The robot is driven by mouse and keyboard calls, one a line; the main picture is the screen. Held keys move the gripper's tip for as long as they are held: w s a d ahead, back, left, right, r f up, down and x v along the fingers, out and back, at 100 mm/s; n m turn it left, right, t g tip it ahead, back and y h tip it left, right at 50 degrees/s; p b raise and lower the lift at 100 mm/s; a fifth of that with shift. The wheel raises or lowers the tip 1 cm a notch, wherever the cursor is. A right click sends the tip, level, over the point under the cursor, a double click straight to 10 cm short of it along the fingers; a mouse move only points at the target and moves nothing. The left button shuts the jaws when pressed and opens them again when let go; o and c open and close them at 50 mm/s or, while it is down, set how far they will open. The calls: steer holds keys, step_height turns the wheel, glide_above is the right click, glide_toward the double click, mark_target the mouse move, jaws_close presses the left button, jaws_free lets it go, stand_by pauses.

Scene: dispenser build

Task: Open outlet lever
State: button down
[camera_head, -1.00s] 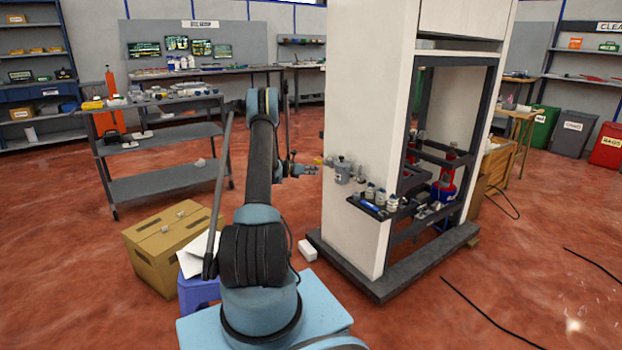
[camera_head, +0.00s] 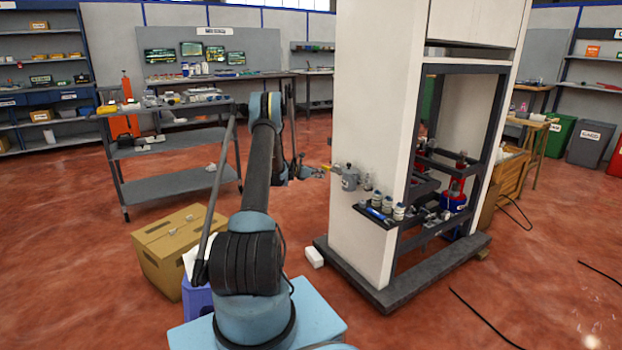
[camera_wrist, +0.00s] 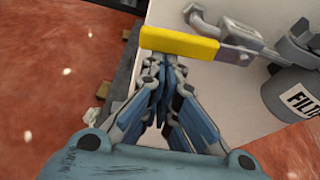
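The outlet lever has a yellow handle (camera_wrist: 180,43) and shows in the wrist view at upper middle. It lies nearly level across the picture and joins a grey metal pipe fitting (camera_wrist: 230,35) on its right. My gripper (camera_wrist: 161,62) points up at it with its blue-grey fingers drawn together. The fingertips are right at the lower edge of the handle; I cannot tell whether they touch it. Nothing shows between the fingers. In the head view my gripper (camera_head: 321,171) is small, beside the white cabinet's left face, and the lever is too small to read clearly.
A grey filter canister (camera_wrist: 290,92) is mounted right of the lever. The white cabinet (camera_head: 372,120) stands on a dark base, with a small shelf of jars (camera_head: 380,215) on its front. A cardboard box (camera_head: 178,250) and a grey cart (camera_head: 170,150) stand left.

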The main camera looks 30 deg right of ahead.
steer(key=shift+w+r, duration=0.15)
steer(key=shift+r, duration=0.2)
steer(key=shift+f, duration=0.1)
step_height(320, 180, down, 4)
steer(key=v, duration=1)
